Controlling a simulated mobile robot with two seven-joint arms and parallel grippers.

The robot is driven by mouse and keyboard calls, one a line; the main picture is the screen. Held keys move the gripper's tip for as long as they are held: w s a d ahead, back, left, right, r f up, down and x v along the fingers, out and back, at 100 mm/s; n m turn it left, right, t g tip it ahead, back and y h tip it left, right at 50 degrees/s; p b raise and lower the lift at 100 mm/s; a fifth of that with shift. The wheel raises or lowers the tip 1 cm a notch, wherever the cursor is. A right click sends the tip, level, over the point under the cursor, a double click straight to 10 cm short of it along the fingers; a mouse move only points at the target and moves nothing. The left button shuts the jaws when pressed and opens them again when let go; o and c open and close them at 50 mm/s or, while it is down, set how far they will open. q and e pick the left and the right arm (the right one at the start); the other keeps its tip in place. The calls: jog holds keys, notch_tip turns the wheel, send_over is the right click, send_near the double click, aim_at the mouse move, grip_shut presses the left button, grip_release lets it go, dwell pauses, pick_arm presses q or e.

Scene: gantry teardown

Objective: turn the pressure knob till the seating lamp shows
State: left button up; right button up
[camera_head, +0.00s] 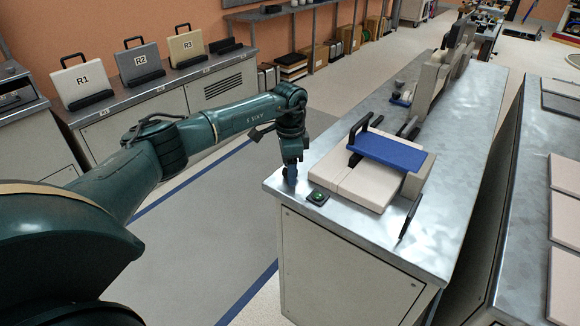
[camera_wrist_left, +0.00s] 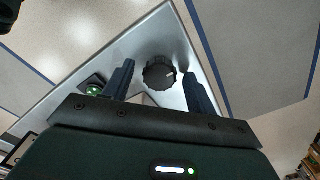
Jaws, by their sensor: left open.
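The pressure knob (camera_wrist_left: 159,73) is a dark, ribbed round knob with a pale pointer mark, near the corner of the metal bench top (camera_head: 470,130). My left gripper (camera_head: 291,178) points down at that corner and hides the knob in the head view. In the left wrist view, its two open fingers (camera_wrist_left: 159,70) stand either side of the knob, with a visible gap on each side. The seating lamp (camera_head: 318,197) is a small dark box beside the gripper with a green light; it also glows green in the wrist view (camera_wrist_left: 94,91). My right gripper is not in view.
A pale block assembly with a blue bar (camera_head: 388,151) and black handles stands right of the lamp. Panels R1 (camera_head: 84,80), R2 and R3 stand on the left cabinet. Another bench with pale slabs (camera_head: 565,215) is at right. Open floor lies left of the bench.

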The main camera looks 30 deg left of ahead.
pick_arm(q)
jog(key=c, duration=1)
